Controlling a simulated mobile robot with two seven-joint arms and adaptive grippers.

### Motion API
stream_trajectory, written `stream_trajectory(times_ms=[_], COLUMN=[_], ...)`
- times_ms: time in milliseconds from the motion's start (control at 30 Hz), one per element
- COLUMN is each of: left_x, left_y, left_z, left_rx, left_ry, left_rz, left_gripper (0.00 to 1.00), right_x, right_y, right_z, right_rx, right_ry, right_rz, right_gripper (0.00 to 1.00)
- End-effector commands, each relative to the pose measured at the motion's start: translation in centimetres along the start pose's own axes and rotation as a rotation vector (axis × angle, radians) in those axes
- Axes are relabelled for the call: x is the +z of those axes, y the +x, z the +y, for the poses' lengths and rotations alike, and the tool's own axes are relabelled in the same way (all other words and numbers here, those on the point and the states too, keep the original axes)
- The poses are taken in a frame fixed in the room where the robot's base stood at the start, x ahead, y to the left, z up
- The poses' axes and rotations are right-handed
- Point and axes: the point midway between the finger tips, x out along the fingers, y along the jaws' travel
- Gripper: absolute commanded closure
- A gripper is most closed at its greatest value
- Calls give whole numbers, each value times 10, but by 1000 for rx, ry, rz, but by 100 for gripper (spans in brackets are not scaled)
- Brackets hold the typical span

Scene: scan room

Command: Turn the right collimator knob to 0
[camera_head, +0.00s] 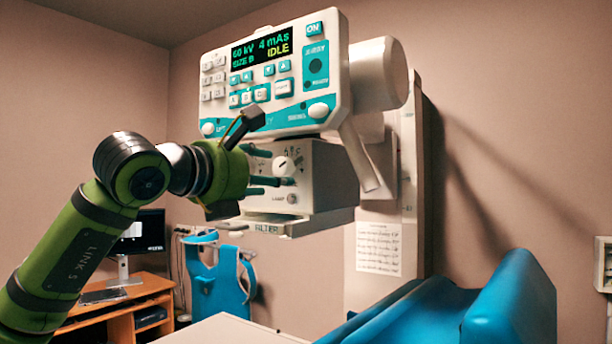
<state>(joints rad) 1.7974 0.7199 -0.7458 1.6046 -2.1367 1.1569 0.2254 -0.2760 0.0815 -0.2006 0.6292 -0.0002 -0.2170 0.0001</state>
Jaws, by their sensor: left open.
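The right collimator knob (283,165) is a small white dial on the front of the grey-white collimator box (325,177), with small markings above it that I cannot read. Its exact setting is too small to tell. My left gripper (245,162) is open in front of the left part of the box. Its green body hides that part, including any left knob. One dark finger reaches up towards the console's lower edge. The gripper appears to the left of the right knob, with no clear contact. My right gripper is not in view.
The control console (213,58) above the collimator shows 60 kV, 4 mAs and IDLE. A lamp button (292,198) sits below the knob. A blue padded support (510,300) stands at lower right. A wooden desk (125,305) with a monitor (150,230) is at left.

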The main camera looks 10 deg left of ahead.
Motion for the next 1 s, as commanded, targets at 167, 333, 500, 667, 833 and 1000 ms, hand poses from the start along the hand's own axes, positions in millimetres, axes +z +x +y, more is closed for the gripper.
stream_trajectory(times_ms=[167, 333, 500, 667, 833, 1000], left_x=[7, 8, 8, 6, 4, 4], left_y=[3, 30, 53, 64, 66, 65], left_z=[11, 11, 11, 10, 10, 10], left_rx=[34, 30, 29, 28, 29, 28], left_ry=[6, 6, 6, 7, 7, 7], left_rz=[5, 7, 6, 3, 3, 3], left_gripper=[41, 41, 41, 41, 41, 69], right_x=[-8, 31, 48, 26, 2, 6], right_y=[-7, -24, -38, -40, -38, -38], right_z=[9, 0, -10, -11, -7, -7], right_rx=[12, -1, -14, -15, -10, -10], right_ry=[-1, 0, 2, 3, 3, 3], right_rz=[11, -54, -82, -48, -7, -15], right_gripper=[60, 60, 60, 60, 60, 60])
